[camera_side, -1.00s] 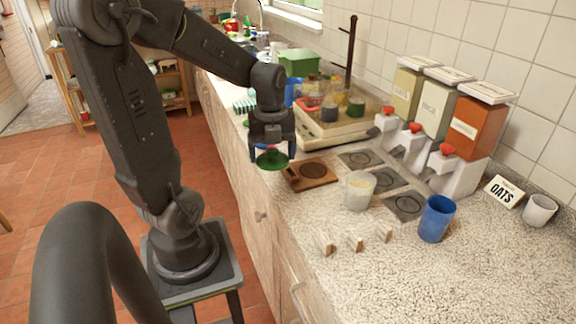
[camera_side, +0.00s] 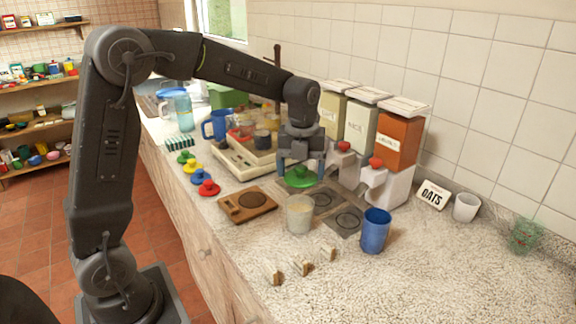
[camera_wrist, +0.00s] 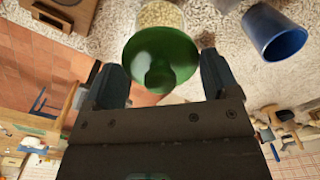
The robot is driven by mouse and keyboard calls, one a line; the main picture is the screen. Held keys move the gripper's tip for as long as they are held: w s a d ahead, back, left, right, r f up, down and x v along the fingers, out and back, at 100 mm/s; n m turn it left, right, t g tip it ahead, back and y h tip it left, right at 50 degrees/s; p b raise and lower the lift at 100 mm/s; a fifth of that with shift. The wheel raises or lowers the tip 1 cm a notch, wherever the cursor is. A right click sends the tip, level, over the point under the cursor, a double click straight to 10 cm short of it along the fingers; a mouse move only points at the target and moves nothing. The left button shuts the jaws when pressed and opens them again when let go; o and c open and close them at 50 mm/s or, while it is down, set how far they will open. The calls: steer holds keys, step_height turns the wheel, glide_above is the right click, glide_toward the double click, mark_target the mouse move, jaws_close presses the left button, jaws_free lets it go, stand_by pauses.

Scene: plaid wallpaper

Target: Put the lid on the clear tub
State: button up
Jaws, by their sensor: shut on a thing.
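The clear tub (camera_side: 299,215) stands upright on the counter, open at the top, with pale grainy contents. In the wrist view the tub (camera_wrist: 160,14) shows at the top edge, partly covered by the lid. My gripper (camera_side: 300,168) is shut on a green round lid (camera_side: 300,179) with a knob and holds it above the counter, beyond the tub in the side view. In the wrist view the lid (camera_wrist: 165,48) sits between the fingers of my gripper (camera_wrist: 160,72). The lid and tub look apart in the side view.
A blue cup (camera_side: 375,231) stands right of the tub, and a wooden board (camera_side: 247,204) lies to its left. Dispensers (camera_side: 400,140) stand behind on the right. Green, yellow and red lids (camera_side: 208,187) lie at left. Small pale pieces (camera_side: 301,266) stand in front.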

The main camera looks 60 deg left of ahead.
steer(key=shift+f, duration=2.85)
steer(key=shift+f, duration=0.2)
steer(key=o, duration=0.8)
steer(key=shift+r, duration=0.15)
steer(key=shift+r, duration=3.4)
jaws_close()
